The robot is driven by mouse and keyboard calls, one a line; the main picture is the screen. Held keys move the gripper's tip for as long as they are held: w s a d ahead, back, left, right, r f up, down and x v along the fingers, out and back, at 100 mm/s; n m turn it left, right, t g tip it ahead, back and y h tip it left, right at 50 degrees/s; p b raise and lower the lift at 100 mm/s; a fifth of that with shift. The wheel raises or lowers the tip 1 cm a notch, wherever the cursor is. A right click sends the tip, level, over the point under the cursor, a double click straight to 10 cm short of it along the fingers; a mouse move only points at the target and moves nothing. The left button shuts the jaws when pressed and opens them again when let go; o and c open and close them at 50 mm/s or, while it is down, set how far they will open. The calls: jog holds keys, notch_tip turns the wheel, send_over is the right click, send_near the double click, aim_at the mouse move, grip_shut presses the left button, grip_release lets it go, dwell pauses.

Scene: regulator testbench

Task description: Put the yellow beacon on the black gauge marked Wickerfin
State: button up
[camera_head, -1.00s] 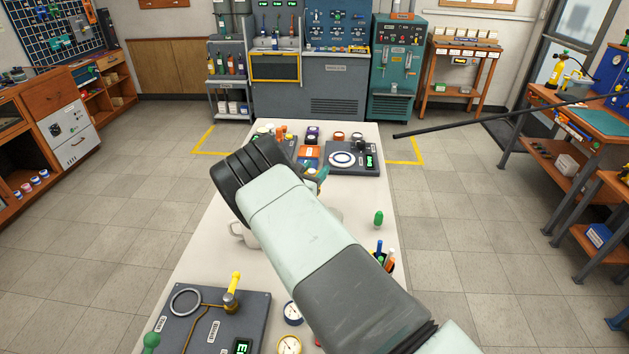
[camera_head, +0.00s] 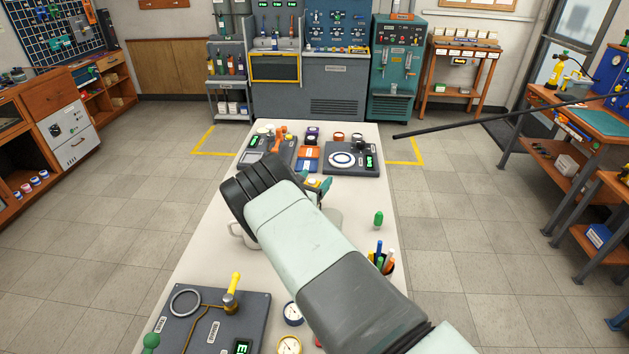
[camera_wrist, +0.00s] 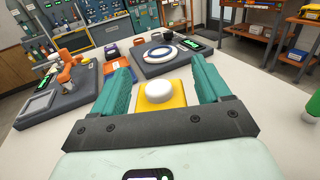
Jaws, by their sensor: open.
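A yellow block with a white dome (camera_wrist: 158,94), which looks like the yellow beacon, is between the two teal fingers of my gripper (camera_wrist: 160,62) in the wrist view. The fingers are apart, with a visible gap on each side of the block. In the head view, my gripper (camera_head: 321,184) is mostly hidden behind my arm, above the middle of the table, and only a bit of yellow shows by its fingertips. I cannot make out a gauge marked Wickerfin; no such label is legible.
At the table's far end are a dark board with a white-and-blue ring (camera_head: 343,159) and another with an orange device (camera_head: 279,137). A mug stands left of my arm. A board (camera_head: 250,318) lies near.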

jog(key=shift+r, duration=0.2)
jog(key=v, duration=0.2)
jog(key=shift+s+a, duration=0.2)
jog(key=shift+s, duration=0.05)
jog(key=r, duration=0.5)
jog(key=shift+s+r, duration=0.2)
jog(key=shift+r, duration=0.05)
jog(key=shift+d+r, duration=0.1)
jog(key=shift+r, duration=0.7)
